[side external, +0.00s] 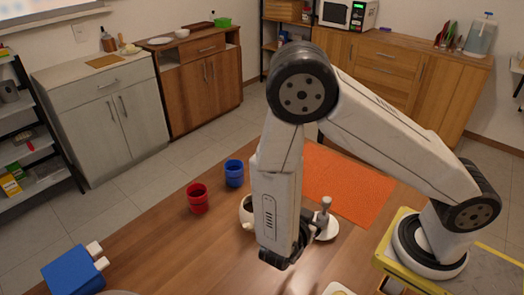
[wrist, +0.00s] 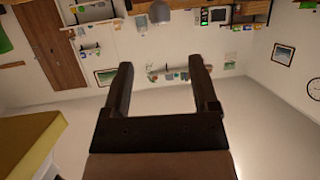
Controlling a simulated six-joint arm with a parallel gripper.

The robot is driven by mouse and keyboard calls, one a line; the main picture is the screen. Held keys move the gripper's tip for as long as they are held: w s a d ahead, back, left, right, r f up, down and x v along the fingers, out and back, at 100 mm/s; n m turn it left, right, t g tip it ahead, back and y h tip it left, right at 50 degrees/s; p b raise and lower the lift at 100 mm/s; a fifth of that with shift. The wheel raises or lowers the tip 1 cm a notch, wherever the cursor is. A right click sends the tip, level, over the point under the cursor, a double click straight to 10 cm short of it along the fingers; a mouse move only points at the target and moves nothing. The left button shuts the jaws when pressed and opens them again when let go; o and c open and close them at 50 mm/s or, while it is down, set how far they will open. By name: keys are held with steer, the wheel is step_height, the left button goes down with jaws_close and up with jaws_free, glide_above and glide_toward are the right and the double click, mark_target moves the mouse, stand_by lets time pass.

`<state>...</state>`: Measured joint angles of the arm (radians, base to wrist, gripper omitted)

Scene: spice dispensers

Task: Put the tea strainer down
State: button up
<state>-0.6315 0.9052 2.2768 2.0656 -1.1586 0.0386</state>
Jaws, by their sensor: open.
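My gripper (wrist: 160,70) is open in the wrist view, with two dark fingers apart and nothing between them. In the side view the lower end of my arm is over the wooden table, and the fingers cannot be made out clearly. I cannot pick out the tea strainer with certainty. A small grey upright object (side external: 325,204) stands at a white round dish (side external: 331,228), just right of my arm's lower end. A white rounded pot (side external: 246,212) is partly hidden behind my arm.
A red cup (side external: 197,198) and a blue cup (side external: 234,173) stand left of my arm. An orange mat (side external: 348,183) lies behind it. A blue block-like object (side external: 72,272) is at the table's front left. The table's middle left is clear.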

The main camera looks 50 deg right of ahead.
stand_by(0.6)
steer(key=w+a+r+n+t+y, duration=0.2)
steer(key=w+n+y, duration=0.2)
steer(key=w+y, duration=0.15)
steer(key=w+a+r+n+t+y, duration=0.2)
steer(key=w+a+n+t+y, duration=0.1)
steer(key=w+y, duration=0.25)
steer(key=s+d+r+n+g+y, duration=0.2)
steer(key=s+d+r+n+g, duration=0.2)
steer(key=s+r+n, duration=0.3)
steer(key=d+n, duration=0.1)
steer(key=n, duration=0.1)
steer(key=shift+s+d+n, duration=0.2)
steer(key=shift+s+n, duration=0.1)
